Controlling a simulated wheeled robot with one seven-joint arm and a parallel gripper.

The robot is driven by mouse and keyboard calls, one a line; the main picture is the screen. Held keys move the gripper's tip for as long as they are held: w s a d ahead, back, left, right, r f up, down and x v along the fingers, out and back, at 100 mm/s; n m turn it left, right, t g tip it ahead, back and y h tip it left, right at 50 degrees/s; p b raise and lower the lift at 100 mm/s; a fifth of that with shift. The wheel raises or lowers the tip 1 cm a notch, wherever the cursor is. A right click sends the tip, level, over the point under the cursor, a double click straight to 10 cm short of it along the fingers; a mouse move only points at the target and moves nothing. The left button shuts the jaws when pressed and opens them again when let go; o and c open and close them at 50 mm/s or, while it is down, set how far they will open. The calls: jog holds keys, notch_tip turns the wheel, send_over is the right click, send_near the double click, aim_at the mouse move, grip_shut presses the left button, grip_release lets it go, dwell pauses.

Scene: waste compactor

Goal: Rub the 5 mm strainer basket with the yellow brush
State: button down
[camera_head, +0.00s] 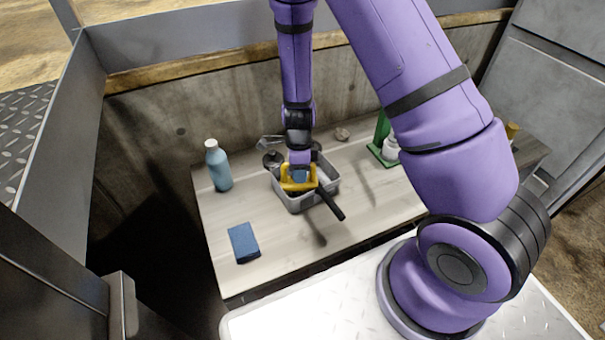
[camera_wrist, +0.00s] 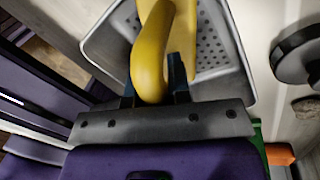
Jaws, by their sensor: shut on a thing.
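The yellow brush (camera_head: 298,182) has a thick curved handle, which fills the middle of the wrist view (camera_wrist: 151,60). My gripper (camera_head: 300,174) is shut on this handle, with one dark finger on each side in the wrist view (camera_wrist: 153,88). The brush is over the grey strainer basket (camera_head: 296,203). The basket's perforated floor and pale rim show beyond the brush in the wrist view (camera_wrist: 213,50). The brush's working end is hidden, so I cannot tell whether it touches the basket. A black handle (camera_head: 331,205) sticks out over the basket's front right side.
A blue bottle (camera_head: 218,167) stands at the table's left, with a blue sponge (camera_head: 243,242) at front left. A green stand (camera_head: 382,145) and a white item (camera_head: 391,149) are to the right. Dark round items (camera_head: 272,160) lie just behind the basket. The front middle of the table (camera_head: 300,250) is clear.

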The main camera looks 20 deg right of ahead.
aim_at(312, 167)
jog(key=shift+w+d, duration=0.2)
jog(key=shift+d, duration=1.9)
jog(key=shift+a, duration=0.1)
jog(key=shift+s+a+f, duration=0.1)
jog(key=shift+s+a, duration=0.05)
jog(key=shift+a, duration=0.85)
jog(key=shift+s+a+f, duration=0.1)
jog(key=shift+s+a, duration=0.05)
jog(key=shift+a, duration=0.85)
jog(key=shift+w+r, duration=0.1)
jog(key=shift+r, duration=2.95)
jog(key=shift+r, duration=1.5)
